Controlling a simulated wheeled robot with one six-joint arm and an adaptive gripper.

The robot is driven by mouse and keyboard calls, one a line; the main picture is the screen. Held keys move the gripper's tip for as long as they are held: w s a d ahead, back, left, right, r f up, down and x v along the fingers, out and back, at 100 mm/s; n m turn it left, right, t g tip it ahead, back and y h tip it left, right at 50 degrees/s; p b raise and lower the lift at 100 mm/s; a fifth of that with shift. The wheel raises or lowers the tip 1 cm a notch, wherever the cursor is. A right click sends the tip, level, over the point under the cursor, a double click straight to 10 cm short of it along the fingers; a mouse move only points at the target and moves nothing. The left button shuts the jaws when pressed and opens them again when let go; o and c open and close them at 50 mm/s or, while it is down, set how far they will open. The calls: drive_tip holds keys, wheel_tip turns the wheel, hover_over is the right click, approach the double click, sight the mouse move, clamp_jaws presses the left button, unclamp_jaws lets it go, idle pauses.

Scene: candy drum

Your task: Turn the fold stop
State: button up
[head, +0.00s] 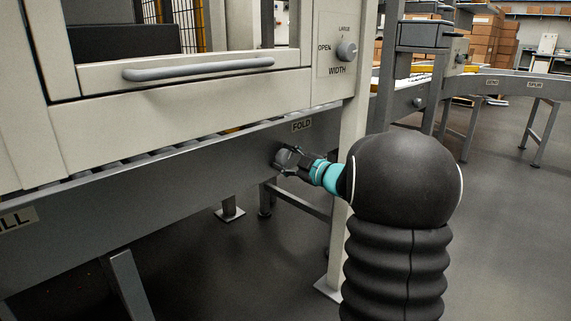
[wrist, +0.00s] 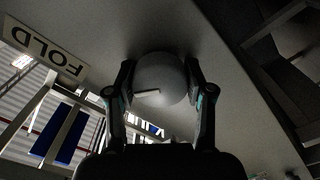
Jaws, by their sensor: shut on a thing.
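The fold stop is a round grey knob (wrist: 160,78) on the side of the grey conveyor rail (head: 200,165). A light pointer mark shows on its face in the wrist view. In the head view the fingers hide part of the knob (head: 283,157).
A beige machine frame with a door handle (head: 198,69) and a WIDTH knob (head: 346,50) stands above the rail. A beige post (head: 350,150) stands close to my arm. Another conveyor (head: 510,84) is at the back right. The floor at right is clear.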

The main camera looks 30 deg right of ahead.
drive_tip(key=n, duration=0.6)
drive_tip(key=shift+n, duration=0.4)
idle(0.3)
drive_tip(key=o, duration=1.2)
drive_tip(key=shift+c, duration=0.2)
drive_tip(key=v, duration=1.2)
